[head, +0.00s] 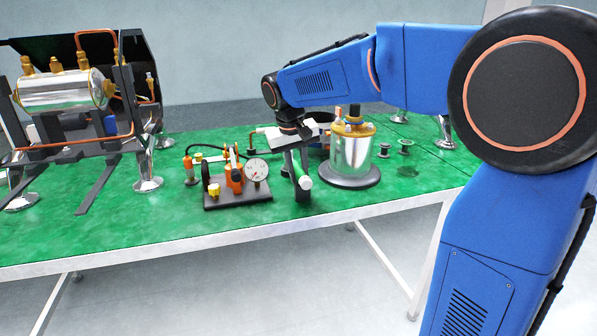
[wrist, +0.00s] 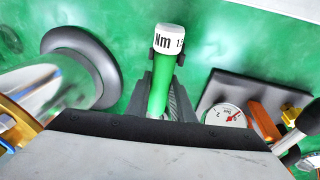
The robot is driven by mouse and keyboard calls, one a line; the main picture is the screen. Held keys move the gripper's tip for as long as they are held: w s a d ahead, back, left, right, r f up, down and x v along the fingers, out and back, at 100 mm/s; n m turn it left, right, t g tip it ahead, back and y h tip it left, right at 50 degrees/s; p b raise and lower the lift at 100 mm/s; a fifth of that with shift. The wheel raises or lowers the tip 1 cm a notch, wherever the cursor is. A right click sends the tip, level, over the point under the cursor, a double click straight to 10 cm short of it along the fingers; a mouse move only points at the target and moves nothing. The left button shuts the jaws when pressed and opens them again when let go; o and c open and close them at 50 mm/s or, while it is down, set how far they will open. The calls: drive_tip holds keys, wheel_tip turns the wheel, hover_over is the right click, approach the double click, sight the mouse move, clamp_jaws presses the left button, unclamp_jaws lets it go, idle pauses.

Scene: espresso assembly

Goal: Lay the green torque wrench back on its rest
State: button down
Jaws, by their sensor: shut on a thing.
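The green torque wrench (head: 297,170) is in my gripper (head: 299,182), between the pressure gauge stand and the silver boiler. Its white end points toward the table's front edge. In the wrist view, the green handle (wrist: 159,92) lies between the dark fingers of my gripper (wrist: 165,82), and its white cap marked "Nm" (wrist: 168,42) sticks out past them. The far part of the wrench is hidden by my gripper body. I cannot make out the rest apart from the dark fingers, nor whether the wrench touches anything below.
The silver boiler (head: 350,155) on a dark round base stands close on the right. The gauge stand (head: 238,198) with orange levers is close on the left. Small dark spools (head: 405,147) are farther right. The espresso machine frame (head: 80,140) is at left. Green table (head: 120,235) is clear in front.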

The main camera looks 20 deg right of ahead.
drive_tip(key=shift+f, duration=0.1)
drive_tip(key=c, duration=1.5)
unclamp_jaws()
drive_tip(key=shift+f, duration=0.1)
drive_tip(key=shift+o, duration=0.2)
drive_tip(key=v, duration=1.6)
drive_tip(key=s+d+f+t+y, duration=0.1)
drive_tip(key=s+d+f, duration=0.3)
drive_tip(key=s, duration=0.4)
drive_tip(key=s+d+f, duration=0.3)
drive_tip(key=s+f, duration=0.1)
drive_tip(key=s, duration=0.4)
drive_tip(key=s+d+f+t+y, duration=0.1)
drive_tip(key=s+d+f, duration=0.1)
drive_tip(key=s+f, duration=1.2)
drive_tip(key=shift+s+d+f+t, duration=0.3)
drive_tip(key=shift+d+f+t, duration=0.1)
drive_tip(key=shift+f, duration=0.1)
